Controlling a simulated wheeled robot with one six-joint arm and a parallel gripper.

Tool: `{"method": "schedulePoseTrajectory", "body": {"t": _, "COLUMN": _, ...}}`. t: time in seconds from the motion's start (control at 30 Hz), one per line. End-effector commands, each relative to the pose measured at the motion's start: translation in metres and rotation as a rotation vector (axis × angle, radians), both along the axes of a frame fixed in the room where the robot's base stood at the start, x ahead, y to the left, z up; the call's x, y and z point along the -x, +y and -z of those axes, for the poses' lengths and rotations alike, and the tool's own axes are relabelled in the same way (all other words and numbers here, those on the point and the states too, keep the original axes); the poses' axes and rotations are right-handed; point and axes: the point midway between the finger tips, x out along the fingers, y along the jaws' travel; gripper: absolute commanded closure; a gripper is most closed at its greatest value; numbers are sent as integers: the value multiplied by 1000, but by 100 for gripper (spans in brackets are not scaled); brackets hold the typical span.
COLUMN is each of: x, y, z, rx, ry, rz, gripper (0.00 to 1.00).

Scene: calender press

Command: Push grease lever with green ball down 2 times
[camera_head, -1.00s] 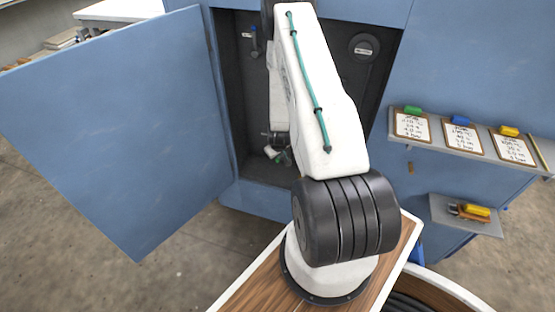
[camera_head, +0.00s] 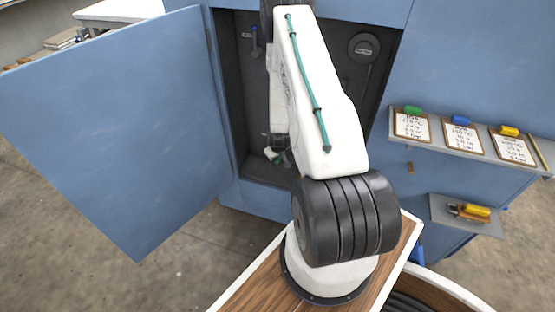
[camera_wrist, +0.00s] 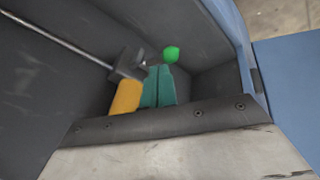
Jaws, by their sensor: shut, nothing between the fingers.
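The green ball (camera_wrist: 171,54) sits at the end of a short dark lever on a dark block (camera_wrist: 130,64) in the wrist view. An orange cylinder (camera_wrist: 126,97) shows below that block. My gripper (camera_wrist: 160,70) has teal fingers, shut together and empty. In the picture its tips lie just below the ball and lever. I cannot tell whether they touch. In the head view my arm covers much of the cabinet opening, and the lever cannot be made out there.
The blue cabinet door (camera_head: 110,130) stands open on the left. The dark cabinet interior (camera_head: 240,100) has walls close around my gripper. A thin rod (camera_wrist: 55,40) runs to the block. A shelf with clipboards (camera_head: 480,147) is on the right.

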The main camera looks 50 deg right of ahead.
Motion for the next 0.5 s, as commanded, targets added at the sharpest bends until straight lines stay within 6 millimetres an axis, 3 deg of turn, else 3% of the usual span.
{"method": "schedulePoseTrajectory", "body": {"t": 0.5, "x": 1, "y": 2, "z": 6, "rx": 0, "ry": 0, "rz": 0, "gripper": 100}}
